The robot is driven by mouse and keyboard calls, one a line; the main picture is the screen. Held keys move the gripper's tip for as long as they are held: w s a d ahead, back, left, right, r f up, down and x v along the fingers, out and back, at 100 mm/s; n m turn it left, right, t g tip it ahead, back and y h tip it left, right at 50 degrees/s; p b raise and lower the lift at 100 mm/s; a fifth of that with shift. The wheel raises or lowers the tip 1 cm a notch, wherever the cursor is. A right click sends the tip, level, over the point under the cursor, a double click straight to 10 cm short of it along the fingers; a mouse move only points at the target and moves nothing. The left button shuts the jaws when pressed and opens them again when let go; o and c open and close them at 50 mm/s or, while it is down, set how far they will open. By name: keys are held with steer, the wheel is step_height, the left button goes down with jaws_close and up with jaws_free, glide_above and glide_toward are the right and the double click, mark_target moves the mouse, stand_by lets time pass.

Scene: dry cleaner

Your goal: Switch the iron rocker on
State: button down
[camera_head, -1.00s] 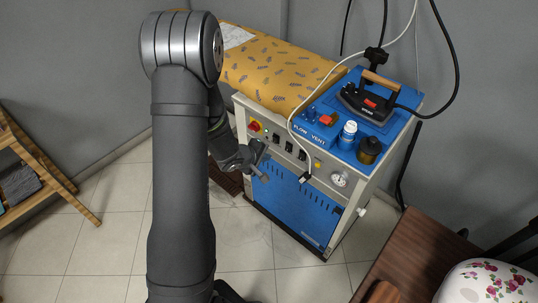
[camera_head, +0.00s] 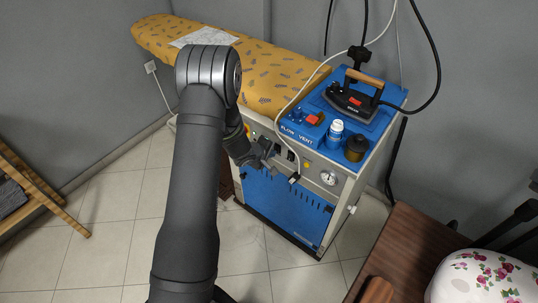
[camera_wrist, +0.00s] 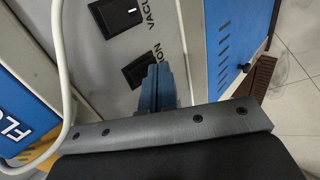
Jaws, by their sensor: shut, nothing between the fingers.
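The iron rocker (camera_wrist: 138,68) is a black switch on the pale front panel, beside partly hidden lettering ending in "ON" in the wrist view. My gripper (camera_wrist: 153,74) is shut and empty, its blue-grey fingertips over the rocker's right-hand edge. I cannot tell whether they touch it. A second black rocker (camera_wrist: 118,12), lettered "VACU", lies farther up in that view. In the head view my gripper (camera_head: 269,153) is at the upper front panel of the blue and cream machine (camera_head: 285,205), and the iron rocker cannot be made out clearly there.
A white cable (camera_head: 283,112) hangs down the panel close to my gripper; it also crosses the left of the wrist view (camera_wrist: 62,60). A padded board (camera_head: 260,75) adjoins.

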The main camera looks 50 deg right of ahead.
steer(key=shift+d+f, duration=0.1)
steer(key=shift+d, duration=0.05)
stand_by(0.4)
steer(key=shift+r, duration=0.9)
steer(key=a+f+v, duration=0.1)
steer(key=v, duration=1.2)
steer(key=shift+a+f, duration=0.3)
steer(key=shift+a, duration=0.1)
